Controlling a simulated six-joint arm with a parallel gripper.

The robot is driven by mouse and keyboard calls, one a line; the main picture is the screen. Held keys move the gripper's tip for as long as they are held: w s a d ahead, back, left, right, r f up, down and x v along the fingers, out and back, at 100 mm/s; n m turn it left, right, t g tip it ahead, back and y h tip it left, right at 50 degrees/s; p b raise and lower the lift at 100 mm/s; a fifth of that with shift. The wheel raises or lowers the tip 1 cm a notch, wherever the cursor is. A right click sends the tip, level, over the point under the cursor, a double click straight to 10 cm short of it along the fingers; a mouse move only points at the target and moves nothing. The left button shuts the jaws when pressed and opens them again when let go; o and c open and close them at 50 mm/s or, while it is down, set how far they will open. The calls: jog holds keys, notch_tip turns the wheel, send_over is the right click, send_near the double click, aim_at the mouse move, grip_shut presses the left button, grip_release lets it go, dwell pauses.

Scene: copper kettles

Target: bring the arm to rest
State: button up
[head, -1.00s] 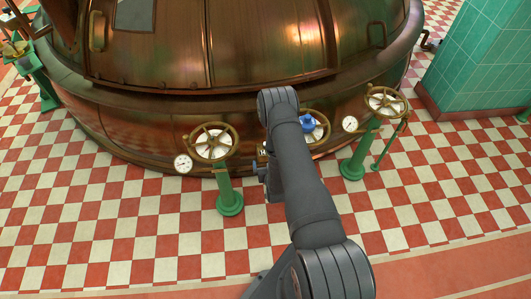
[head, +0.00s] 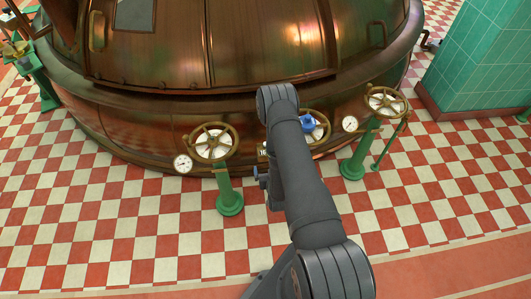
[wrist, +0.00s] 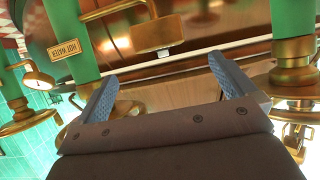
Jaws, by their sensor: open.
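My gripper (wrist: 162,70) is open in the wrist view, its two blue-grey fingers wide apart with nothing between them. Beyond the fingers are a brass block (wrist: 152,36) and shiny copper surface. In the head view my arm reaches up the middle toward the copper kettle's lower band (head: 130,115). Only small dark parts of the wrist end show left of the arm; the fingers cannot be made out there.
Handwheels on green posts stand left (head: 213,142) and right (head: 385,101) of my arm. A blue-centred wheel (head: 308,123) is partly hidden behind it. Gauges sit nearby. The wrist view shows a "HOT WATER" plate (wrist: 66,50) and green posts. Checkered floor (head: 130,220) is open at front left.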

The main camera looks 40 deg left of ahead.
jog(key=v, duration=0.5)
jog(key=shift+s+d+r, duration=0.15)
jog(key=shift+s+d, duration=0.05)
jog(key=shift+s, duration=0.05)
